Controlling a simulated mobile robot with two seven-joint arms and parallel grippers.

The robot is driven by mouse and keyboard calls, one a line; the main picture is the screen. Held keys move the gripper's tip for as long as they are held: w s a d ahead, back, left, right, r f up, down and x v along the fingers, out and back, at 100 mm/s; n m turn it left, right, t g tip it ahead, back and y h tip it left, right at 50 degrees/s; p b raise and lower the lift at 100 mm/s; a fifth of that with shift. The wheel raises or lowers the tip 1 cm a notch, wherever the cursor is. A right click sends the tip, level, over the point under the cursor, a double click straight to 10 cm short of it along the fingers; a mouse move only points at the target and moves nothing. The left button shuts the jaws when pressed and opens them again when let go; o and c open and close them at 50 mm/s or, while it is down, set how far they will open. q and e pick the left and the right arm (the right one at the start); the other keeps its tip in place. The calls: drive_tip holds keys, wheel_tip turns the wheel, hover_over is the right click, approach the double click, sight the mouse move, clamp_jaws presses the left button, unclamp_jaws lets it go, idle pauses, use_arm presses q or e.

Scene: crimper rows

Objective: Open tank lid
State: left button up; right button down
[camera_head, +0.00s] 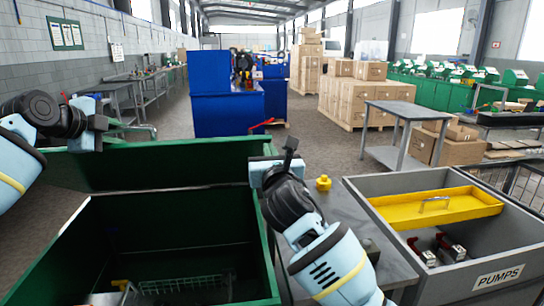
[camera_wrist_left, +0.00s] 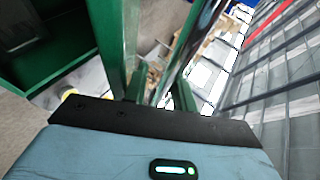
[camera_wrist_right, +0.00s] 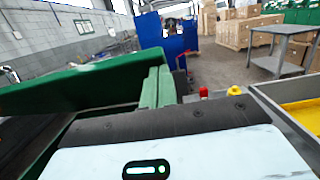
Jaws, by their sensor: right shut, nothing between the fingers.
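The green tank (camera_head: 268,250) stands open in front of me at the left, its dark interior visible. Its green lid (camera_head: 165,165) is raised and tilted at the far side; it also shows in the right wrist view (camera_wrist_right: 75,82). My left gripper (camera_head: 143,130) is at the lid's far left edge, its fingers apart; in the left wrist view its fingers (camera_wrist_left: 160,90) show a gap. I cannot tell whether it touches the lid. My right gripper (camera_head: 291,144) is shut and empty by the lid's right end; its fingers lie together in the right wrist view (camera_wrist_right: 158,87).
A wire basket (camera_head: 185,284) lies in the tank. At right, a grey bin (camera_head: 380,187) marked PUMPS holds a yellow tray (camera_head: 420,210) and red-handled parts. A yellow knob (camera_head: 323,183) stands on the grey surface between. Blue cabinets (camera_head: 225,100) and cartons (camera_head: 360,100) stand beyond open floor.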

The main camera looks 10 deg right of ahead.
use_arm(q)
drive_tip(key=a+v, duration=0.1)
drive_tip(key=v, duration=1)
drive_tip(key=s+d+f+n+g+y, duration=0.1)
drive_tip(key=s+f, duration=0.1)
drive_tip(key=f, duration=1)
drive_tip(key=s+d+f+n+g+y, duration=0.1)
drive_tip(key=s+f+n+g, duration=0.1)
drive_tip(key=f, duration=1.1)
drive_tip(key=s+d+f+n+g, duration=0.1)
drive_tip(key=s+f, duration=0.3)
drive_tip(key=f, duration=0.9)
drive_tip(key=shift+s+d+f+n+g+y, duration=0.15)
drive_tip(key=shift+d+n+g+y, duration=0.15)
drive_tip(key=shift+d+n+y, duration=0.15)
drive_tip(key=s+d+f+n+g, duration=0.1)
drive_tip(key=s+d+f+n, duration=0.1)
drive_tip(key=s+f, duration=0.75)
drive_tip(key=s+d+f+n, duration=0.2)
drive_tip(key=s+f+n, duration=0.1)
drive_tip(key=s+f, duration=0.65)
drive_tip(key=s+f+n+t, duration=0.1)
drive_tip(key=s+f+n, duration=0.2)
drive_tip(key=s, duration=1.2)
drive_tip(key=s+f+n, duration=0.3)
drive_tip(key=s+n, duration=0.3)
drive_tip(key=s, duration=0.9)
drive_tip(key=shift+d+t+y, duration=0.4)
drive_tip(key=shift+d+y, duration=0.05)
drive_tip(key=shift+w, duration=0.1)
